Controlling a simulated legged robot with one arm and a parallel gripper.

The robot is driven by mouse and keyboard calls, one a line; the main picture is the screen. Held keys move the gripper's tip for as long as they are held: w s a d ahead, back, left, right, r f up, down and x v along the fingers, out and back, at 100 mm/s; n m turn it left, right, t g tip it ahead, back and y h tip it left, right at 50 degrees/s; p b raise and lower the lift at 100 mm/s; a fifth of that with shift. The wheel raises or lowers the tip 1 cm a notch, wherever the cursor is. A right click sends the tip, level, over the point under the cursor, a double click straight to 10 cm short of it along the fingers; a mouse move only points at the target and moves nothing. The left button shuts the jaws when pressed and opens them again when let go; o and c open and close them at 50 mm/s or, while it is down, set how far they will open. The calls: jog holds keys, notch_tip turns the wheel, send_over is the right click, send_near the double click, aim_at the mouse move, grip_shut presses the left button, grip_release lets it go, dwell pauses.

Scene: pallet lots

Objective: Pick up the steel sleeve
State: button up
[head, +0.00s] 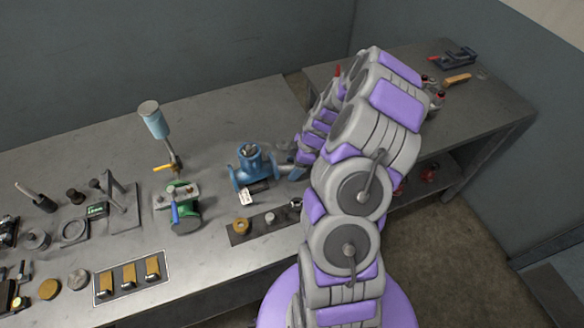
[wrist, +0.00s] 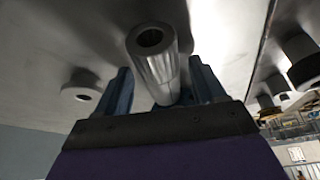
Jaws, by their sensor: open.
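The steel sleeve (wrist: 157,68) is a bright grey cylinder with a round dark bore in its end. In the wrist view it lies between the two blue fingers of my gripper (wrist: 161,80). The fingers are apart, with a visible gap on either side of the sleeve's upper part. Its lower end is partly hidden by the gripper body. In the head view my arm covers most of the gripper area, and I cannot make out the sleeve there.
A blue valve body (head: 250,165) stands left of my arm. A green pump-like part (head: 184,214) and a strip with small fittings (head: 254,229) are nearby. In the wrist view, a small holed grey part (wrist: 81,88) and dark cylinders (wrist: 301,58) flank the gripper.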

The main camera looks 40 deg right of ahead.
aim_at(293, 165)
jog(key=shift+a, duration=0.15)
jog(key=shift+f, duration=0.1)
jog(key=shift+c, duration=0.2)
jog(key=shift+d, duration=0.25)
jog(key=c, duration=0.5)
jog(key=shift+a, duration=0.1)
jog(key=c, duration=0.7)
jog(key=shift+o, duration=0.2)
grip_shut()
notch_tip(293, 165, up, 18)
jog(key=p, duration=0.3)
